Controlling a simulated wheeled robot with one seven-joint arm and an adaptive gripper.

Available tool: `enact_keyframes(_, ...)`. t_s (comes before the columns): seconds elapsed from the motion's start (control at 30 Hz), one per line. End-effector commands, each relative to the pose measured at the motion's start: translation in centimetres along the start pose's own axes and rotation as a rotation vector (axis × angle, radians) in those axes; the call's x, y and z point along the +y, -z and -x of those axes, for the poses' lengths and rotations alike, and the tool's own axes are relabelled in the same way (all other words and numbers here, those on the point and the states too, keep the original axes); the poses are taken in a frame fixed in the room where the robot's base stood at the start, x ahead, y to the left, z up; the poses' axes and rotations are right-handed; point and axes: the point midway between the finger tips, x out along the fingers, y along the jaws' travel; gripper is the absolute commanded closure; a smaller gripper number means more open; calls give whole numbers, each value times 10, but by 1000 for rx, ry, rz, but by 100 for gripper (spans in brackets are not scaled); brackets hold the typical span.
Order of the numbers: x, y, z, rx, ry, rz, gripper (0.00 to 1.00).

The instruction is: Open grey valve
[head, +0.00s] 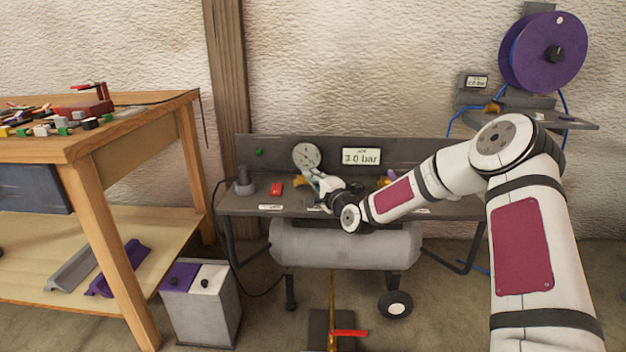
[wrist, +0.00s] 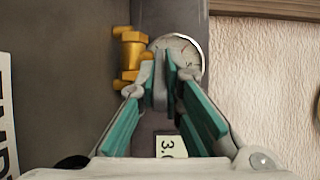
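The grey valve has a brass-yellow body (wrist: 131,54) at the upper left of the wrist view, with a short stub towards my fingertips. Its body also shows in the head view (head: 299,181), on the bench below the round gauge. A flat grey handle (wrist: 160,84) stands between my teal fingers. My gripper (wrist: 163,76) appears closed on this handle, with the fingertips close together on either side. In the head view my gripper (head: 318,181) is just right of the brass body and partly hides it; the handle cannot be made out there.
A round gauge (head: 307,156) and a display reading 3.0 bar (head: 361,157) are behind my gripper. A grey tank (head: 345,246) hangs below the bench.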

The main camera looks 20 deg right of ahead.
Motion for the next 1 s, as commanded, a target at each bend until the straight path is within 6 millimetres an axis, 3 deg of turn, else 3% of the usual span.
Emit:
enact_keyframes(0.03,2,-1,0,-2,-4,-1,83)
enact_keyframes(0.1,2,-1,0,-2,-4,-1,72)
enact_keyframes(0.4,1,0,1,0,-1,0,72)
enact_keyframes(0.53,0,1,10,1,-1,0,72)
enact_keyframes(1.0,1,0,97,0,-3,-1,72)
